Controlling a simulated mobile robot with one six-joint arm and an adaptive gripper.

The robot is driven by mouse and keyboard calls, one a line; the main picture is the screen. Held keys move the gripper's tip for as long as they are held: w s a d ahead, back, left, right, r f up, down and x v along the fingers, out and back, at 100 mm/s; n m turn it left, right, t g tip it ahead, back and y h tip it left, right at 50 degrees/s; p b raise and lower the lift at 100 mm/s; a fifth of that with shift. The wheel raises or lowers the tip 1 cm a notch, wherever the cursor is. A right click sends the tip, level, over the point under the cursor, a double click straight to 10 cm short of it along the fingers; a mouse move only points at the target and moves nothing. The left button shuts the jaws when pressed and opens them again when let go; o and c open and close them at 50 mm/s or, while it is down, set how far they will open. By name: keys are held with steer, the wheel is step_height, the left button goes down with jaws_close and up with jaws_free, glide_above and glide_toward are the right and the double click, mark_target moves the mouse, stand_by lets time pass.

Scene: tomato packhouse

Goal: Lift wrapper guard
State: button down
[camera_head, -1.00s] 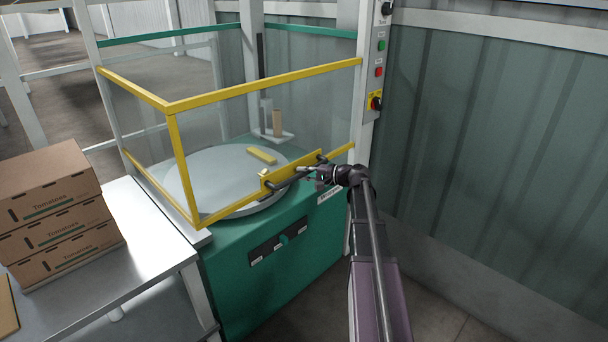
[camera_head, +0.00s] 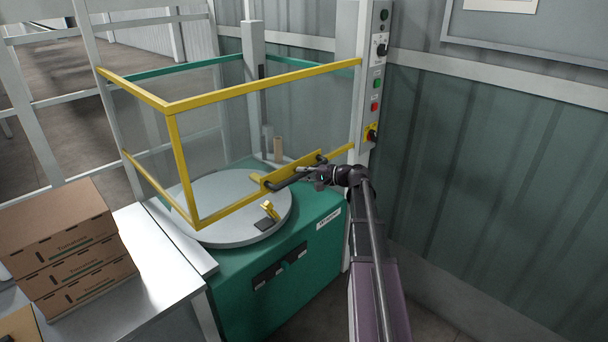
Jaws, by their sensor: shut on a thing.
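The wrapper guard (camera_head: 262,86) is a yellow frame with clear panels around the turntable of a green machine. Its lower front bar stands above the turntable, with a gap below it. A dark handle (camera_head: 287,180) sits on a yellow plate on this bar. My gripper (camera_head: 309,173) comes from the right and is shut on the handle. Its fingertips are small in the view and partly merge with the dark handle.
The grey turntable (camera_head: 215,228) carries a small yellow part (camera_head: 270,209) near its front. A steel table (camera_head: 165,268) with stacked tomato boxes (camera_head: 62,240) stands at left. A post with a control panel (camera_head: 377,60) and a ribbed wall (camera_head: 500,170) stand at right.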

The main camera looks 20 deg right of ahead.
mark_target(303, 78)
step_height(303, 78, up, 32)
steer(key=p, duration=3)
steer(key=shift+p, duration=0.35)
steer(key=shift+f, duration=0.1)
steer(key=c, duration=0.5)
jaws_free()
steer(key=shift+c, duration=0.2)
steer(key=shift+s, duration=0.15)
